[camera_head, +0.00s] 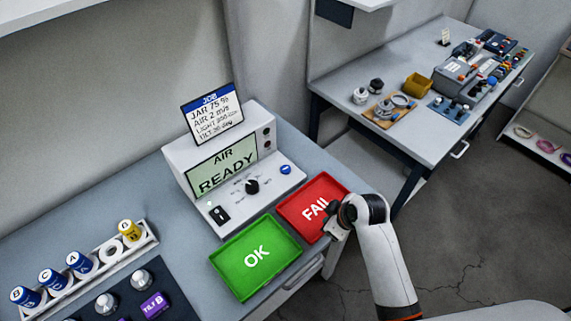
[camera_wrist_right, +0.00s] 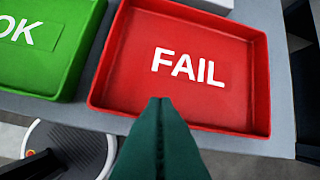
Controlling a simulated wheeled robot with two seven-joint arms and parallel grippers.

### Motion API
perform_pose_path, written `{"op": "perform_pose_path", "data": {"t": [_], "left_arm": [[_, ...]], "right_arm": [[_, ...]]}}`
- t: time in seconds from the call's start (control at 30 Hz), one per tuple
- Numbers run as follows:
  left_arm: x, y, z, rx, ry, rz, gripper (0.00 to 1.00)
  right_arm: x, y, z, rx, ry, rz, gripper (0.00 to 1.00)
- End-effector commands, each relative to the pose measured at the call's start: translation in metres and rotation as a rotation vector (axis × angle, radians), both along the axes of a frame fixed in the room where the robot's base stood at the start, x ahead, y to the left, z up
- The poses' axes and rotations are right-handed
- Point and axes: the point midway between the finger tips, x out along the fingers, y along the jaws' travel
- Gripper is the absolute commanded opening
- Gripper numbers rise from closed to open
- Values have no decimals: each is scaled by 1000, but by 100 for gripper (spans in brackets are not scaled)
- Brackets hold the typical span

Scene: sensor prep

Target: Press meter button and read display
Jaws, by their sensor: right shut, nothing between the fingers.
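The meter (camera_head: 268,192) is a white box on the bench, and its green display (camera_head: 222,166) reads "AIR READY". A round blue button (camera_head: 285,169) sits on its front panel, right of a black dial knob (camera_head: 252,186). My right gripper (camera_head: 338,226) is at the right edge of the red FAIL tray, in front of and to the right of the meter, apart from the button. In the right wrist view its dark green fingers (camera_wrist_right: 160,103) are shut and empty, over the tray's near edge. My left gripper is in neither view.
A job card (camera_head: 211,113) stands on the meter. The red FAIL tray (camera_head: 299,210) and green OK tray (camera_head: 232,263) lie empty before it. A rack (camera_head: 92,275) of labelled jars is at left. A second table (camera_head: 345,75) with tools stands back right.

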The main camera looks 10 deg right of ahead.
Motion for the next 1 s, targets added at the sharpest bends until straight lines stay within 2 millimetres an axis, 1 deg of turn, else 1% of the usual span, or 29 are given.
{"op": "perform_pose_path", "data": {"t": [0.03, 0.17, 0.23, 0.27, 0.3, 0.4, 0.5, 0.6, 0.7, 0.8, 1.0], "left_arm": [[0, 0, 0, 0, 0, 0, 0], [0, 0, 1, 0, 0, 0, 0], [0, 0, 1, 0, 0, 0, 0], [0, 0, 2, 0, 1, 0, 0], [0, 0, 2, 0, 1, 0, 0], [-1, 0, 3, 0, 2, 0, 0], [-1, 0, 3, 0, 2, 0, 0], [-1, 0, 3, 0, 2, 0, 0], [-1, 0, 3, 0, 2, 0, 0], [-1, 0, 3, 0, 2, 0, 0], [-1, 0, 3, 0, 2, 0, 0]], "right_arm": [[16, 3, 2, 3, -19, 37, 0], [56, 13, 12, 2, -83, 161, 0], [82, 21, 21, 0, -129, 241, 0], [94, 25, 25, 0, -151, 277, 0], [110, 31, 33, -1, -183, 327, 0], [146, 45, 52, -7, -265, 451, 0], [173, 58, 69, -15, -335, 550, 0], [191, 68, 83, -23, -390, 619, 0], [201, 74, 92, -29, -422, 661, 0], [205, 76, 95, -33, -436, 678, 0], [205, 76, 95, -34, -438, 681, 0]]}}
